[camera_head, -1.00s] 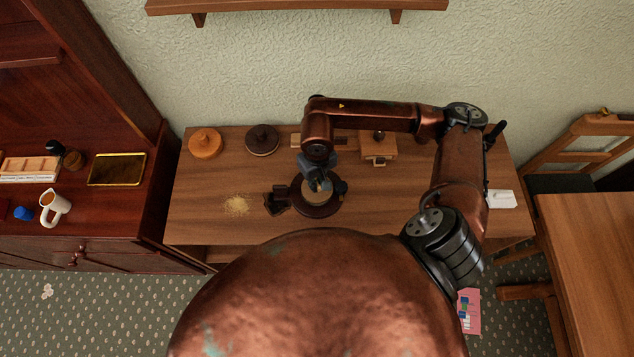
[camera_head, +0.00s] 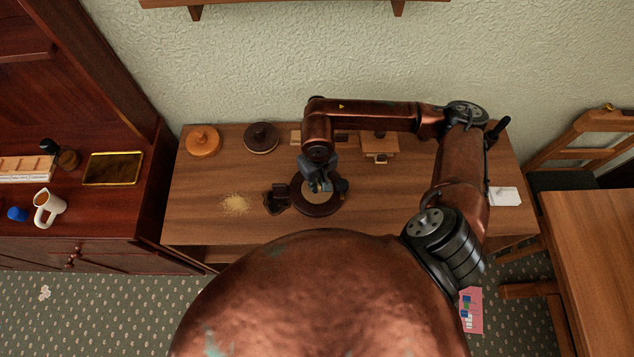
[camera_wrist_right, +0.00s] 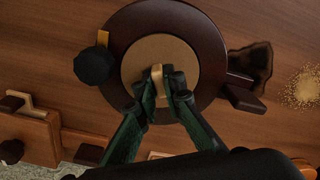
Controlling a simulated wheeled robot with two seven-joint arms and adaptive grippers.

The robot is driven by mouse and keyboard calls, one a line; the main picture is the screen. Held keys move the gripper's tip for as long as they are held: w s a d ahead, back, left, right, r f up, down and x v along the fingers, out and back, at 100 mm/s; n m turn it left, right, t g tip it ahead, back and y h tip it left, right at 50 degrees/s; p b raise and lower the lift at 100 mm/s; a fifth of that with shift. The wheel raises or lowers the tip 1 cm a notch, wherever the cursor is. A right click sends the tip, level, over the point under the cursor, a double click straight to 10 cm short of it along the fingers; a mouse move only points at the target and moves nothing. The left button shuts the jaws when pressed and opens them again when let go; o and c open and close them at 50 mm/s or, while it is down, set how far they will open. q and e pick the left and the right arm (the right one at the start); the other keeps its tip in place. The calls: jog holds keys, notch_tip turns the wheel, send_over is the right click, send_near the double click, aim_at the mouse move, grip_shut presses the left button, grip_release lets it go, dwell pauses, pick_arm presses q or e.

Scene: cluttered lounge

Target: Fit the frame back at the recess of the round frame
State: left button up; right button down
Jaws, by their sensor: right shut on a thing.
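The round frame (camera_head: 306,210) is a dark brown ring lying flat on the wooden table. It also fills the upper middle of the right wrist view (camera_wrist_right: 207,98). The frame back (camera_wrist_right: 139,52) is a tan disc with a small light tab in its middle, and it shows inside the ring in the head view (camera_head: 312,197). My right gripper (camera_wrist_right: 158,88) is shut on the tab, from above; it also shows in the head view (camera_head: 320,188). The disc looks roughly centred in the ring; I cannot tell how deep it sits. My left gripper is not in view.
A dark bracket-like piece (camera_head: 277,200) and a dark knob (camera_head: 341,186) flank the frame. A crumb pile (camera_head: 236,204) lies left. Orange (camera_head: 203,141) and dark (camera_head: 262,138) round objects and a small wooden box (camera_head: 380,145) stand behind. The table's front left is clear.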

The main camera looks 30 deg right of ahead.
jog(key=shift+f, duration=0.25)
jog(key=c, duration=2)
grip_release()
jog(key=shift+o, duration=0.2)
notch_tip(320, 180, up, 12)
jog(key=shift+s, duration=0.1)
